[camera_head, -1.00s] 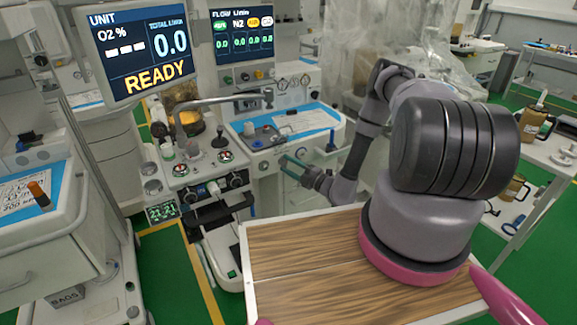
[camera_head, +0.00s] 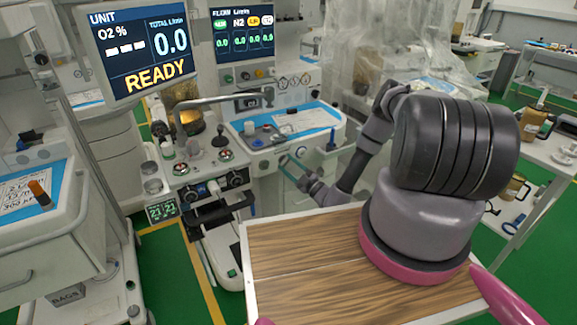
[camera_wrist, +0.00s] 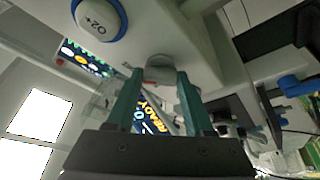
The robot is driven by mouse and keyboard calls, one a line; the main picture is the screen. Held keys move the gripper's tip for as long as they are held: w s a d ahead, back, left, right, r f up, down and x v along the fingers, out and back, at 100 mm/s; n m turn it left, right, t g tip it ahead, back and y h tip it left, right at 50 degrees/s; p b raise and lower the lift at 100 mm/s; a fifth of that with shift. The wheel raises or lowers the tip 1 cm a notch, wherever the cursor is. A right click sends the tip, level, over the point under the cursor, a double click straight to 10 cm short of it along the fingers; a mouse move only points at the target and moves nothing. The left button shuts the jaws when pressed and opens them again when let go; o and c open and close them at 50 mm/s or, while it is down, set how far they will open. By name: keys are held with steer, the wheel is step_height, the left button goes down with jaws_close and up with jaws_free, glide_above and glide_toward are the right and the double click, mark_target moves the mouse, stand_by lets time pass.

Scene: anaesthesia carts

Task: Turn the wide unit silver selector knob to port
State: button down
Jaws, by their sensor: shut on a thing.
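A silver selector knob (camera_wrist: 160,68) shows between the fingertips in the wrist view, on the pale front panel of the wide unit. My gripper (camera_wrist: 158,80) has two teal fingers, one on each side of the knob, and is shut on it. In the head view my gripper (camera_head: 285,163) reaches the front face of the wide unit (camera_head: 312,143), below its blue-covered top. The knob is too small there to read its setting. Any pointer mark or port label is not legible in the wrist view.
A narrower unit (camera_head: 205,172) with gauges and black handles stands to the left in the head view. A wood-topped table (camera_head: 300,270) lies in front.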

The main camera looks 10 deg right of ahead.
steer(key=shift+d+f, duration=0.1)
steer(key=shift+c, duration=1.4)
jaws_free()
steer(key=v, duration=1)
steer(key=shift+s+d, duration=0.15)
steer(key=shift+s, duration=0.2)
steer(key=shift+w, duration=0.1)
